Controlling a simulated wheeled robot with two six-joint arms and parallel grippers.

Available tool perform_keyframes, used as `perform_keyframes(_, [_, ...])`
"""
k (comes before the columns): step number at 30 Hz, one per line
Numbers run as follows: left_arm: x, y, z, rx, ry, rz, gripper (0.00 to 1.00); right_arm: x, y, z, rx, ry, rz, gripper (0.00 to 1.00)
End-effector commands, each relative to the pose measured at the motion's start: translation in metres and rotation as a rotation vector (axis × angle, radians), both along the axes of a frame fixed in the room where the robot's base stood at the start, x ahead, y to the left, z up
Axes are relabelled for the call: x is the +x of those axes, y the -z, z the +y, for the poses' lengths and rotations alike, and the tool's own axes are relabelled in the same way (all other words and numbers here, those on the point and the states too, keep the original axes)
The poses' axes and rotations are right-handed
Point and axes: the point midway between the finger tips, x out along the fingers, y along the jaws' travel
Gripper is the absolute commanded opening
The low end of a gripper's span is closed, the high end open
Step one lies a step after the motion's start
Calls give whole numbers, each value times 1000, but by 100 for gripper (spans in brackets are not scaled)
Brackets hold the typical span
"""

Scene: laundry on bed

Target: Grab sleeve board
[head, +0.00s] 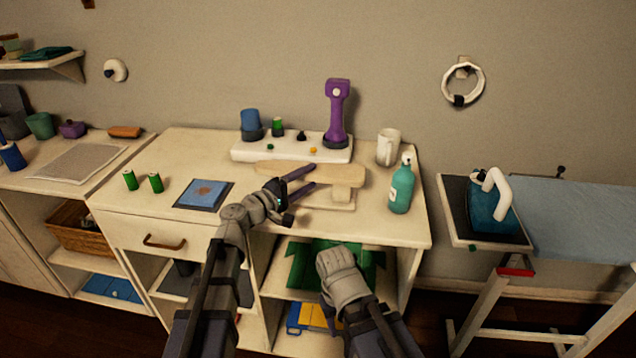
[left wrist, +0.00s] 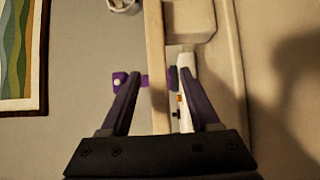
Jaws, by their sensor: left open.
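The sleeve board (head: 325,173) is a pale, narrow board on a short post and flat base, standing on the white worktop. My left gripper (head: 306,181) is open at the board's left part, with one finger above the board and one below its edge. In the left wrist view, the board's thin edge (left wrist: 157,60) runs between the two spread fingers (left wrist: 163,85), and they do not look closed on it. The post and base show to its right.
Behind the board, a white tray (head: 245,153) carries a purple tool (head: 337,115) and small items. A mug (head: 388,147) and a teal bottle (head: 401,188) stand to the right. An iron (head: 490,205) rests further right.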

Motion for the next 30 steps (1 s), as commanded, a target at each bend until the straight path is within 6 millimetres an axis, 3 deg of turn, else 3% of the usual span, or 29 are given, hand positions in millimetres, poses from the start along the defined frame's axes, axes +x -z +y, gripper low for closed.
perform_keyframes(7, [28,-2,-25,0,1,0,62,0,-2,0,0,0,0,47])
perform_keyframes(15, [30,-2,-29,0,0,0,62,0,-2,0,0,0,0,47])
perform_keyframes(30, [30,-2,-29,0,-1,0,7,0,-2,0,0,0,0,47])
